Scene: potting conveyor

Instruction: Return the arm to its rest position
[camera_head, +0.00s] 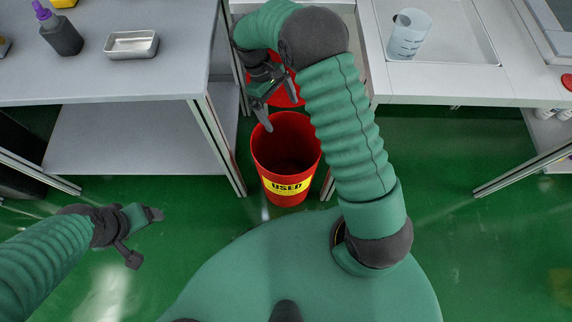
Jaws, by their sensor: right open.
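My right arm, in a green ribbed sleeve, rises from my base and bends to the left at its far end. Its right gripper (279,105) hangs above the far rim of a red bin (286,190) with a yellow "USED" label. The right gripper is open, with nothing visible between its fingers. My left gripper (144,237) is at the lower left over the green floor. Its fingers are spread apart and empty.
A grey table (105,80) at the left holds a dark bottle (62,36) with a purple cap and a metal tray (131,53). A white counter (470,85) at the right holds a clear beaker (408,35). Another red container (290,95) is partly hidden behind the right gripper.

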